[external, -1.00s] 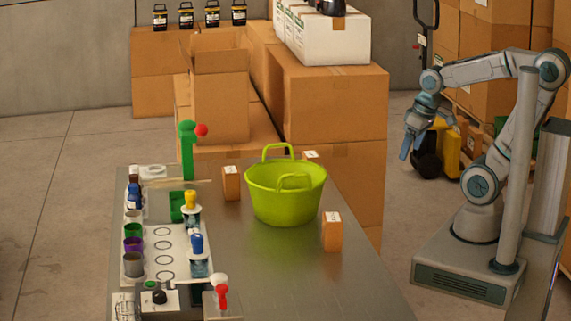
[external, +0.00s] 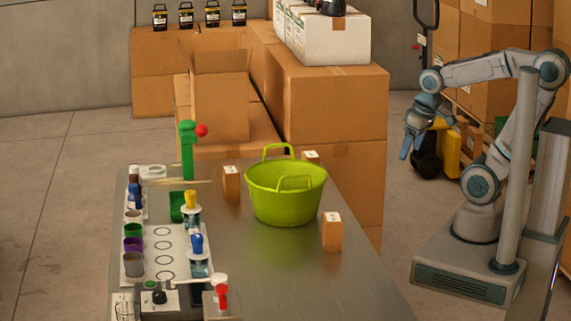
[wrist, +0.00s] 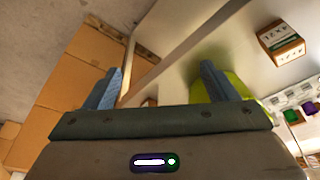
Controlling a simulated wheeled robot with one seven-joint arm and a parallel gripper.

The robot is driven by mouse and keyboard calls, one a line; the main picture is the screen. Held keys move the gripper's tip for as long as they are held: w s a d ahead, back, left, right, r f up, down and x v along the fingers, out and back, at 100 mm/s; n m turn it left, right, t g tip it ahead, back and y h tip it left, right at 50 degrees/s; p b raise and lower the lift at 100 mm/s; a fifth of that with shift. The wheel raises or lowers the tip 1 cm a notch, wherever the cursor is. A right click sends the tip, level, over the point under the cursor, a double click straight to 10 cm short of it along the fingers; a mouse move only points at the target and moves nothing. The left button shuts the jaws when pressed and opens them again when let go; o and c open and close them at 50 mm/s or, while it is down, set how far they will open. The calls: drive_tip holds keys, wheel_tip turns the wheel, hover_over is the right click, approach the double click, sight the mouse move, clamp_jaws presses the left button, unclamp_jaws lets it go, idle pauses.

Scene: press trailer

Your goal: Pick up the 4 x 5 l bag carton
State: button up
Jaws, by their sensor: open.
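Three small brown cartons with white labels stand on the metal table: one near right (external: 332,232), one left of the green tub (external: 231,184), one mostly hidden behind the tub (external: 311,156). Their labels are too small to read in the external view, so I cannot tell which is the 4 x 5 l bag carton. My gripper (external: 416,146) is open and empty, right of the table and apart from every carton. Its two fingers (wrist: 163,78) show in the wrist view.
The lime-green tub (external: 286,205) stands mid-table, its handles up. Stamps, cups and a green press (external: 188,150) crowd the table's left side. Large cardboard boxes (external: 335,110) stand behind the table. The table's front right is clear.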

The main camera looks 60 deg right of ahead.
drive_tip(key=shift+c, duration=1.3)
drive_tip(key=n+h+b, duration=0.3)
drive_tip(key=n, duration=2.4)
hover_over(311, 154)
drive_tip(key=s+a, duration=0.4)
wheel_tip(311, 154, down, 3)
drive_tip(key=x, duration=0.8)
drive_tip(key=shift+w+d+f, duration=0.15)
drive_tip(key=shift+w+f, duration=0.05)
drive_tip(key=shift+w, duration=0.05)
drive_tip(key=shift+w+d+p+x, duration=0.1)
drive_tip(key=shift+p+x, duration=0.1)
drive_tip(key=shift+x, duration=0.65)
drive_tip(key=shift+w+d+p+x, duration=0.1)
drive_tip(key=shift+d+p+x, duration=0.1)
drive_tip(key=shift+x, duration=0.7)
drive_tip(key=shift+d+p+x, duration=0.1)
drive_tip(key=shift+p+x, duration=0.1)
drive_tip(key=shift+x, duration=0.65)
drive_tip(key=shift+r, duration=0.15)
drive_tip(key=c, duration=1.2)
